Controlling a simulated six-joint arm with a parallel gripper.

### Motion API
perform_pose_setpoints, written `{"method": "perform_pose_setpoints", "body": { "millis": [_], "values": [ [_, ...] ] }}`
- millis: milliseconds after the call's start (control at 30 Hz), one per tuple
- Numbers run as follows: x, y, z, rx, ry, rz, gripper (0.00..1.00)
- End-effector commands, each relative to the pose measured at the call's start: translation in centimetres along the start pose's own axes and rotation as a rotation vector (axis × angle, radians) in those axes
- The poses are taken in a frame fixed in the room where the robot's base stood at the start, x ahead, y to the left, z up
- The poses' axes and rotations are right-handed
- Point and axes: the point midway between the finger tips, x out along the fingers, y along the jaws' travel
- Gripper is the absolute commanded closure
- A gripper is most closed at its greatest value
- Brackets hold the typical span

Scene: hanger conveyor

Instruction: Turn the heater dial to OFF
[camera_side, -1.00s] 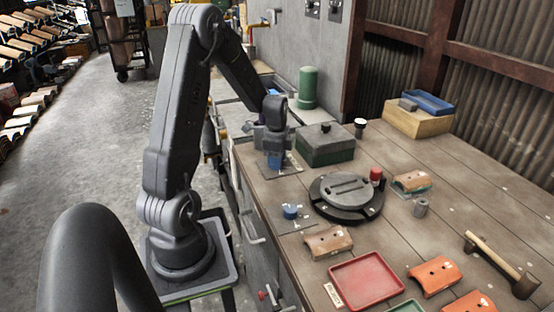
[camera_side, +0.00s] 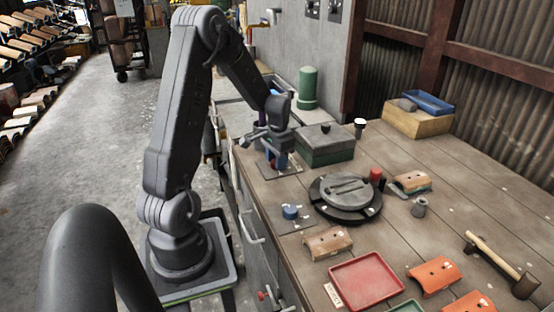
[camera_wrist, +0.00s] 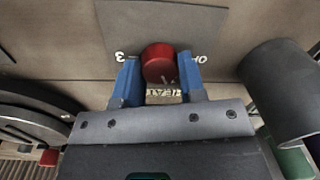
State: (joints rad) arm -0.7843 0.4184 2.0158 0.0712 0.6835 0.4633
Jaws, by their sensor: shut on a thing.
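The heater dial is a red round knob (camera_wrist: 158,62) on a dark plate (camera_wrist: 180,30), seen from close above in the wrist view. White lettering shows to its left, a "3", and to its right, partly covered. A "HEAT" label (camera_wrist: 165,93) lies just below the knob. A faint pale mark is on the knob's lower edge; I cannot tell its exact setting. My gripper (camera_wrist: 158,80) has its two blue fingers closed on either side of the knob. In the side view my gripper (camera_side: 280,163) is down at the bench's left edge, and the dial is mostly hidden there.
A blue knob (camera_side: 291,211) on its own plate sits nearer the camera. A dark green box (camera_side: 325,150) stands close to the right of my gripper. A round black turntable (camera_side: 345,205), a red tray (camera_side: 367,282) and curved tiles (camera_side: 436,275) occupy the bench.

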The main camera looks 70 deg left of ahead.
Motion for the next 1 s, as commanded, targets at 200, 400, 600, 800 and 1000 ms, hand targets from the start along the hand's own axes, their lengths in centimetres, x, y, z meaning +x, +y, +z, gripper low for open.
{"method": "perform_pose_setpoints", "body": {
  "millis": [200,400,600,800,1000],
  "values": [
    [-0.08,-0.07,-0.11,-0.204,-0.008,-0.001,0.87],
    [-0.07,-0.13,-0.11,-0.394,-0.018,-0.001,0.87],
    [-0.06,-0.20,-0.12,-0.584,-0.027,-0.001,0.87],
    [-0.06,-0.26,-0.11,-0.768,-0.037,0.000,0.87],
    [-0.06,-0.31,-0.10,-0.924,-0.044,0.000,0.87]
  ]
}}
